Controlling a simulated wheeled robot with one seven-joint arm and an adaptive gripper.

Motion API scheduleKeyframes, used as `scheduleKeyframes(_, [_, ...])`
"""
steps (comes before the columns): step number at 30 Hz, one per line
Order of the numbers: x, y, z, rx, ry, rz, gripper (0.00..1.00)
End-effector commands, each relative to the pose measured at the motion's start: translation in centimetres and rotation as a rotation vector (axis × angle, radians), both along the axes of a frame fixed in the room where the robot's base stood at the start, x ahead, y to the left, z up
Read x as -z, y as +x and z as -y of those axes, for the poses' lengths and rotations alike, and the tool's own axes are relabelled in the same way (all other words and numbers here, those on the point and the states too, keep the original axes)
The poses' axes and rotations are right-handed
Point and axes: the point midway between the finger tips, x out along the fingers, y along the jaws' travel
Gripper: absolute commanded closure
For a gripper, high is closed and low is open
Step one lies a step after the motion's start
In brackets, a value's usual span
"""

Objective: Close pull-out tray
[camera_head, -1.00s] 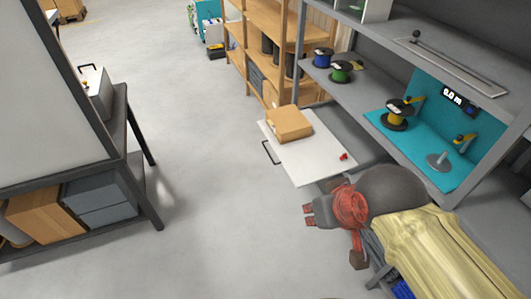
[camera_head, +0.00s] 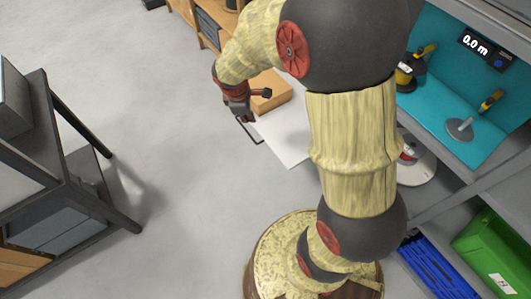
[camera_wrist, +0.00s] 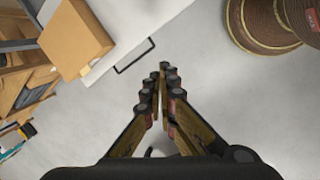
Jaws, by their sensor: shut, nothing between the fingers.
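The white pull-out tray (camera_head: 285,137) sticks out from the shelf unit, with its black handle (camera_head: 249,132) on the outer edge. A cardboard box (camera_head: 271,91) rests on it. My arm hides much of the tray in the head view. My gripper (camera_head: 247,117) is near the outer edge, by the far end of the handle. In the wrist view, my gripper (camera_wrist: 164,72) has its fingertips together with nothing between them. The handle (camera_wrist: 135,56) lies just left of the fingertips, with a gap in the picture. The box (camera_wrist: 76,38) shows at upper left.
A teal station (camera_head: 440,110) with a 0.0 m display (camera_head: 485,46) stands on the shelf at right. A green bin (camera_head: 497,248) and blue parts (camera_head: 437,268) sit below. A dark-framed bench (camera_head: 65,165) stands at left. Clear grey floor (camera_head: 165,110) lies between.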

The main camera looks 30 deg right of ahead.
Motion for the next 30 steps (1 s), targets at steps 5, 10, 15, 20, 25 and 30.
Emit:
scheduleKeyframes(5, [11.2, 1.9, 1.2, -0.249, -0.046, -0.143, 1.00])
scheduleKeyframes(10, [18.8, 2.3, 1.8, -0.438, -0.062, -0.235, 1.00])
scheduleKeyframes(15, [22.6, 2.1, 2.0, -0.537, -0.064, -0.278, 1.00])
scheduleKeyframes(20, [24.2, 2.1, 2.2, -0.557, -0.063, -0.286, 1.00])
scheduleKeyframes(25, [26.9, 2.0, 2.9, -0.555, -0.063, -0.287, 1.00])
scheduleKeyframes(30, [30.3, 2.1, 3.7, -0.553, -0.063, -0.288, 1.00])
